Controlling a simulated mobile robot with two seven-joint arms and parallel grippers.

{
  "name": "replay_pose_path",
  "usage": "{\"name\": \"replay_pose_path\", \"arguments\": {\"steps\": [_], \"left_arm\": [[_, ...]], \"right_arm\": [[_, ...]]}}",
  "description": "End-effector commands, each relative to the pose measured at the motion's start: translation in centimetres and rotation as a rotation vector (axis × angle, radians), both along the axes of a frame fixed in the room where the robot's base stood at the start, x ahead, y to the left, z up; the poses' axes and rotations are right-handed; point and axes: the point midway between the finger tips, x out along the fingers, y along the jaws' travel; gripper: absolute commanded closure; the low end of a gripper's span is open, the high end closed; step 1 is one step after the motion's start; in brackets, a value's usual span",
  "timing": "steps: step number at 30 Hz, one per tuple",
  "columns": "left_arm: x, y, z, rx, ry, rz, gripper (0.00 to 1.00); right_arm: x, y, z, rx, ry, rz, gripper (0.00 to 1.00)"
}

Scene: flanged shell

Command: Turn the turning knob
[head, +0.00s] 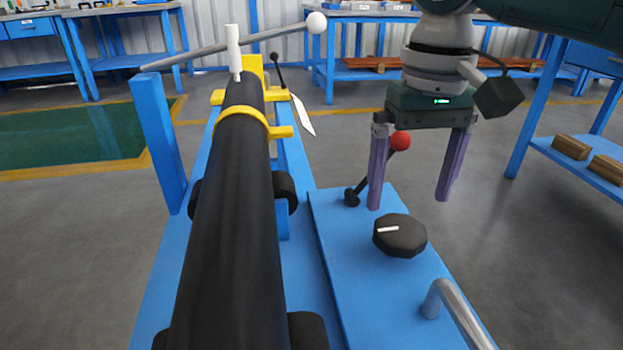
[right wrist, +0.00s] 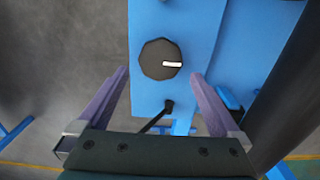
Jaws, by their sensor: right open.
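The turning knob (head: 400,236) is a black many-sided disc with a white mark, on a blue plate (head: 345,262) right of the black shell. In the head view its mark points left. It also shows in the right wrist view (right wrist: 160,60), above and between the fingers, with the mark toward the right. My right gripper (head: 408,202) is open and empty, with its purple fingers pointing down. It is above and behind the knob and apart from it. In the right wrist view the gripper (right wrist: 160,80) has wide-spread fingers. My left gripper is not in view.
A lever with a red ball (head: 400,141) stands close behind my right gripper's left finger. A grey bent handle (head: 455,308) is in front of the knob. The long black shell (head: 235,220) lies left. A blue shelf (head: 580,165) stands at the right.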

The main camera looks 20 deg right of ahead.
Motion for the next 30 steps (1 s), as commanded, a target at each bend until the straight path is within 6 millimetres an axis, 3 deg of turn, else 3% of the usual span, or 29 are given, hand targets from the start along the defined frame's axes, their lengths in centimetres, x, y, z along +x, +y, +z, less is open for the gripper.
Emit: {"name": "replay_pose_path", "arguments": {"steps": [1, 3, 9, 20, 30], "left_arm": [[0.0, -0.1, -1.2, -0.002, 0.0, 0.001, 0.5], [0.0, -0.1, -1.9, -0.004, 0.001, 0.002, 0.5], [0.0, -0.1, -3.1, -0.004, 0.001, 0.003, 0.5], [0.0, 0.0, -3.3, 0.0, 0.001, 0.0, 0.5], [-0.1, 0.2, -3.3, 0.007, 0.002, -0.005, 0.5]], "right_arm": [[-0.1, 0.0, -1.7, 0.0, 0.002, 0.0, 0.0], [0.0, 0.0, -3.0, -0.001, 0.001, 0.001, 0.0], [0.0, 0.0, -5.5, 0.0, 0.0, 0.002, 0.0], [0.0, 0.0, -6.0, 0.0, 0.0, 0.002, 0.0], [0.0, 0.0, -6.0, 0.0, -0.001, 0.002, 0.36]]}}
